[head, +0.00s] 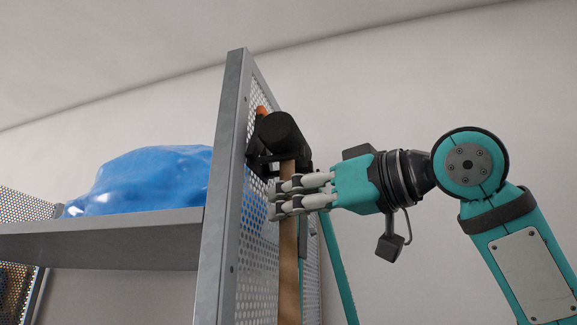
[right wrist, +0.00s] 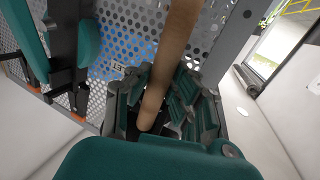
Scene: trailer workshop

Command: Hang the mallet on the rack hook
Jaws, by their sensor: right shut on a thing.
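The mallet has a black head (head: 281,138) and a pale wooden handle (head: 288,268), and it hangs upright, head up, in front of the perforated rack panel (head: 240,265). My right gripper (head: 285,196) is shut on the handle just below the head. In the right wrist view the handle (right wrist: 168,65) runs between my right fingers (right wrist: 160,112). An orange tip (head: 261,110) shows just behind the head; I cannot tell whether it is the hook. The head hides the panel behind it, so contact with a hook cannot be told. My left gripper is not in view.
A blue lumpy bundle (head: 145,180) lies on a grey shelf (head: 110,238) left of the panel. Dark and teal parts (right wrist: 65,45) stand close by at left in the wrist view. Right of the panel is plain wall.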

